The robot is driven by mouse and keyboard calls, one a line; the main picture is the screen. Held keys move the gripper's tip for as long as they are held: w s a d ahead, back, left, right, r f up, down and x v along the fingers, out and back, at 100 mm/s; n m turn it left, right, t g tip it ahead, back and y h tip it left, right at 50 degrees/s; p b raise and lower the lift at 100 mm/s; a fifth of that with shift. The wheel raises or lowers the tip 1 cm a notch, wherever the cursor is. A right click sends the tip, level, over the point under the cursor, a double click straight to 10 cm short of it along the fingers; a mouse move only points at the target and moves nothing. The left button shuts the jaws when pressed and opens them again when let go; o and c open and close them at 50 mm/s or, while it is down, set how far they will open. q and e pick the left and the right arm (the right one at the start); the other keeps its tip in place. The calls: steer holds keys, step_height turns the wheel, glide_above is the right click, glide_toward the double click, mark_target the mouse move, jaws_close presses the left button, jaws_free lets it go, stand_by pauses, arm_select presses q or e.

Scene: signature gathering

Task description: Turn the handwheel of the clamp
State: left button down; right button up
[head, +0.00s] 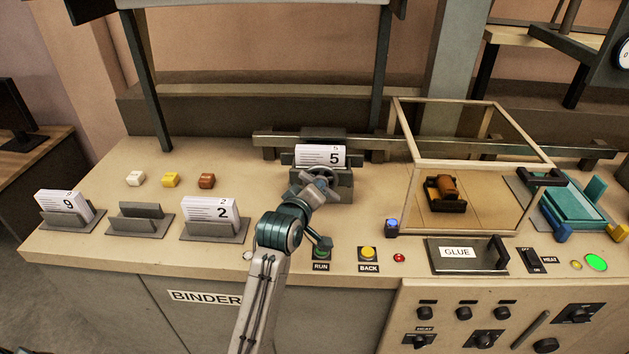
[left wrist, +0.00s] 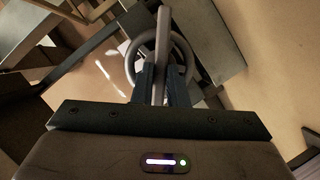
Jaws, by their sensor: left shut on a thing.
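The clamp (head: 338,192) stands at the middle of the bench and holds a white card block marked 5 (head: 320,156). Its grey handwheel (head: 317,173) is on the front side, partly hidden by my left gripper (head: 314,187). In the left wrist view the handwheel is a grey ring (left wrist: 187,50) with a bar across it. My left gripper (left wrist: 163,82) is shut on the handwheel, with its dark fingers on both sides of the bar. My right gripper does not show in either view.
Card holders with blocks marked 9 (head: 68,204) and 2 (head: 208,209) stand at the left, with an empty holder (head: 140,217) between them. Green RUN (head: 322,254) and yellow BACK (head: 368,253) buttons lie close to my left arm. A glass box (head: 470,160) stands at the right.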

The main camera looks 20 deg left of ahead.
arm_select(q)
steer(key=shift+m, duration=0.3)
stand_by(0.4)
steer(key=c, duration=1.4)
jaws_free()
steer(key=shift+c, duration=0.2)
steer(key=b+v, duration=0.3)
steer(key=v, duration=0.7)
steer(key=shift+s+d+r, duration=0.2)
steer(key=shift+s, duration=0.15)
